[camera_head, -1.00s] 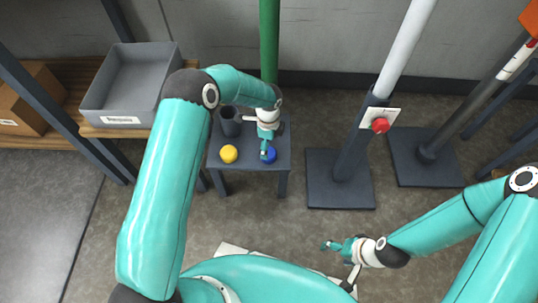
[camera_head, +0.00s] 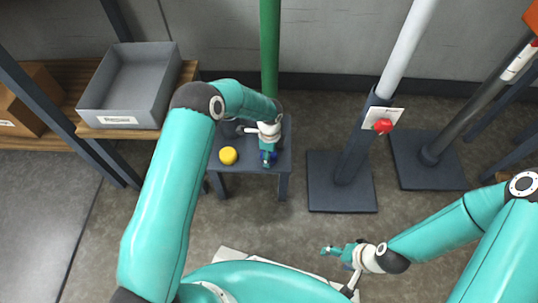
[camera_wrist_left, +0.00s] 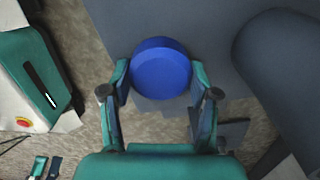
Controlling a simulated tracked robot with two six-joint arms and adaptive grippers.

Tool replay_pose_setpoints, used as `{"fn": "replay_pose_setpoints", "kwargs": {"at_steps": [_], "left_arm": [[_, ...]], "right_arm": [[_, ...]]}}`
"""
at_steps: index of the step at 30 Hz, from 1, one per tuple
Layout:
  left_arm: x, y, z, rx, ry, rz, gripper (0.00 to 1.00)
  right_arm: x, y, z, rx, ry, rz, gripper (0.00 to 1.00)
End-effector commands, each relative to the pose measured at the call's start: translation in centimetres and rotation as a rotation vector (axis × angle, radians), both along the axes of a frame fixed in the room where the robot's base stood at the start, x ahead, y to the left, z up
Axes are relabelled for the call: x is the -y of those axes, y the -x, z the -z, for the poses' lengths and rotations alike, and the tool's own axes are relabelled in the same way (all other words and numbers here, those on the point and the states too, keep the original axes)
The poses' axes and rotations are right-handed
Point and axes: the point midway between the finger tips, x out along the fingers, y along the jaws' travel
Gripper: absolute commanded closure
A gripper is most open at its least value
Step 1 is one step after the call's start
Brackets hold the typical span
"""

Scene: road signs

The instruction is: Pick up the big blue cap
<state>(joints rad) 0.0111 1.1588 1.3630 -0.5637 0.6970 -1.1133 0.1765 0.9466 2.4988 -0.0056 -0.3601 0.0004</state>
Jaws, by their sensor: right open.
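The big blue cap (camera_wrist_left: 160,70) is a round, flat-topped disc on the small grey table (camera_head: 240,182). In the head view the cap (camera_head: 273,155) is partly hidden by my left gripper (camera_head: 267,157), which points down over it. In the left wrist view the fingers of my left gripper (camera_wrist_left: 160,85) stand on either side of the cap, very close to its rim. I cannot tell whether they press on it. My right gripper (camera_head: 330,251) is open and empty over the floor at the lower right, away from the table.
A yellow cap (camera_head: 228,156) lies left of the blue one on the table. A dark cylinder (camera_head: 231,128) and a green pole (camera_head: 269,50) stand behind. A grey bin (camera_head: 130,85) sits on a shelf at left.

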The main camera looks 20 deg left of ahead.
Motion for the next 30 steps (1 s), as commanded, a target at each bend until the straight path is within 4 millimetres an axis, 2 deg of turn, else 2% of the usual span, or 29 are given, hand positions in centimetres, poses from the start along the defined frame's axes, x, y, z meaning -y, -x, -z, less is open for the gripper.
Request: {"fn": "replay_pose_setpoints", "kwargs": {"at_steps": [2,12,19,25,30], "left_arm": [[0.0,0.0,0.0,0.0,0.0,0.0,0.59],[0.0,0.0,-0.1,0.001,0.0,0.001,0.59],[0.0,0.0,-1.6,0.001,0.0,0.001,0.59],[0.1,-0.1,-5.2,0.004,0.0,0.001,0.59],[0.0,-0.1,-9.9,0.005,0.001,0.001,0.59]], "right_arm": [[0.0,0.0,0.0,0.0,0.0,0.0,0.26],[0.0,0.0,-0.1,0.0,0.0,0.0,0.26],[0.0,0.0,-0.6,0.0,0.0,0.0,0.26],[0.0,0.0,-1.8,0.0,0.0,0.0,0.26],[0.0,0.0,-3.2,0.0,0.0,0.0,0.26]]}}
